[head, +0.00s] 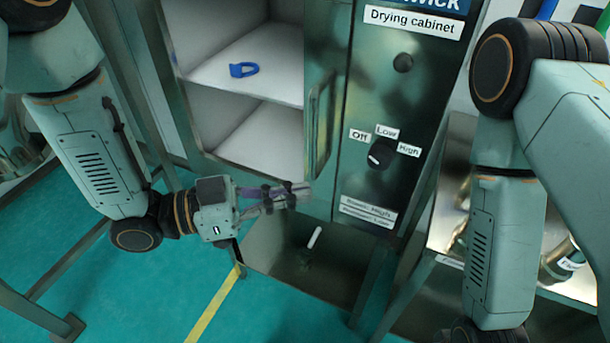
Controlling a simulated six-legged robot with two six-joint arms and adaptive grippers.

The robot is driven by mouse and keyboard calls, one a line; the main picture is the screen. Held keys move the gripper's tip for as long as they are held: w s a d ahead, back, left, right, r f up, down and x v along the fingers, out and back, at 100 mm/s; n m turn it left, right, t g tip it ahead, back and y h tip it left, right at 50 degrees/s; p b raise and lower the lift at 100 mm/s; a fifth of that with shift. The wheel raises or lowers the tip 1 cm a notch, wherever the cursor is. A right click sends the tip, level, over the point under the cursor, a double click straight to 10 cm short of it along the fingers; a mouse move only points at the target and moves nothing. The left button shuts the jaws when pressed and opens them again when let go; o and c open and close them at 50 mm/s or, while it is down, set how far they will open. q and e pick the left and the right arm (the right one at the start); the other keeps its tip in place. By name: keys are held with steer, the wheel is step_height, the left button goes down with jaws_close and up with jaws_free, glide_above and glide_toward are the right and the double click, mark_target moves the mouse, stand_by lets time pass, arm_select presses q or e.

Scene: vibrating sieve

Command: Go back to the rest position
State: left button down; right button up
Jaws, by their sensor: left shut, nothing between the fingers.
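My left gripper (300,190) is shut and empty. It is in front of the drying cabinet, just below the lower end of the cabinet's door handle (319,122). I cannot tell whether it touches the cabinet. My right arm comes down along the right side of the view, and its gripper is out of the picture.
The drying cabinet (430,65) has an open compartment with a blue ring-like object (243,69) on its shelf (275,80). Its panel has a dial (380,154) marked Off, Low, High. A metal bench stands at right. Green floor (130,290) with a yellow line lies at lower left.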

arm_select(q)
steer(key=a+f+n+t+y+b, duration=0.2)
steer(key=a+f+n+y, duration=0.3)
steer(key=f, duration=0.5)
steer(key=a+f+n+t+y+b, duration=0.1)
steer(key=a+f+n+y+b, duration=0.1)
steer(key=a+f+n+y, duration=0.6)
steer(key=s+a+f+n+g+y+b, duration=0.1)
steer(key=s+a+f+g+y+b, duration=0.1)
steer(key=s+f, duration=0.8)
steer(key=s+a+f+n+g+y+b, duration=0.2)
steer(key=s+a+f+g+b, duration=0.2)
steer(key=s+a+f+b, duration=0.3)
steer(key=s+f, duration=0.3)
steer(key=f, duration=0.2)
steer(key=shift+f+y+b, duration=0.3)
steer(key=shift+f+b, duration=0.05)
steer(key=shift+s, duration=0.15)
